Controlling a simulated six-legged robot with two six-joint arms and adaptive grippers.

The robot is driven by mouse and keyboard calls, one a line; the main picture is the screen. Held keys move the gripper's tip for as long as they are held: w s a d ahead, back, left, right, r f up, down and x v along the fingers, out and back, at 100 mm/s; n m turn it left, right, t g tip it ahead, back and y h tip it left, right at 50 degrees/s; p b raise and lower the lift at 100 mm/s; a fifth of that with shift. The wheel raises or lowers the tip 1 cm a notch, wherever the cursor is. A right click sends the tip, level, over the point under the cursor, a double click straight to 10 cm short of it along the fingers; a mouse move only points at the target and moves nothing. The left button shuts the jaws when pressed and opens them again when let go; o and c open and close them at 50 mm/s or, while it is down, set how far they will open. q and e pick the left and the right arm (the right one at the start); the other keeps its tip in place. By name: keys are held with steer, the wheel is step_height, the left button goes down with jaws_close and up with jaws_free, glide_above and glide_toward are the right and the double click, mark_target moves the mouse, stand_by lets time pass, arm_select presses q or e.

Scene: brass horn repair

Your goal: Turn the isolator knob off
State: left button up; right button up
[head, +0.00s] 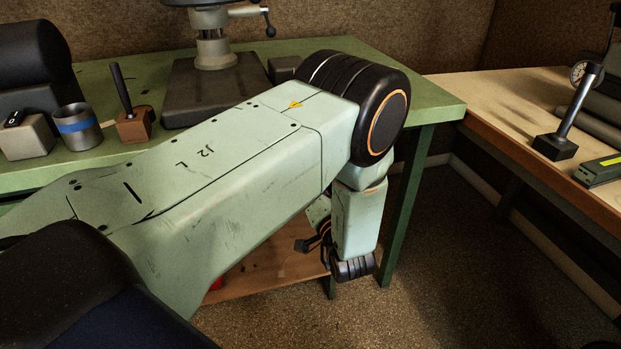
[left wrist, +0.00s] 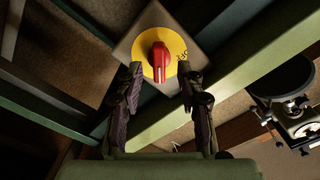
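In the left wrist view, the red isolator knob (left wrist: 159,61) sits on a yellow disc (left wrist: 178,44) with dark markings, on a square grey plate (left wrist: 150,18). Its grip stands roughly upright in the picture. My left gripper (left wrist: 161,73) is open, with one dark finger on each side of the knob's lower end in the picture. Gaps show between fingers and knob; I cannot tell how far it is in depth. In the head view, my left arm reaches down past the green bench's corner. My right gripper is in neither view.
The green bench (head: 432,98) holds a machine base (head: 190,85), a blue-banded cup (head: 77,127) and a wooden block with a handle (head: 134,125). A wooden bench (head: 500,105) stands at right. Green beams (left wrist: 240,80) run close to the plate. The floor (head: 450,260) between benches is open.

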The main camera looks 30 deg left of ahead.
arm_select(q)
steer(key=x, duration=0.3)
steer(key=shift+w, duration=0.1)
steer(key=c, duration=0.3)
jaws_close()
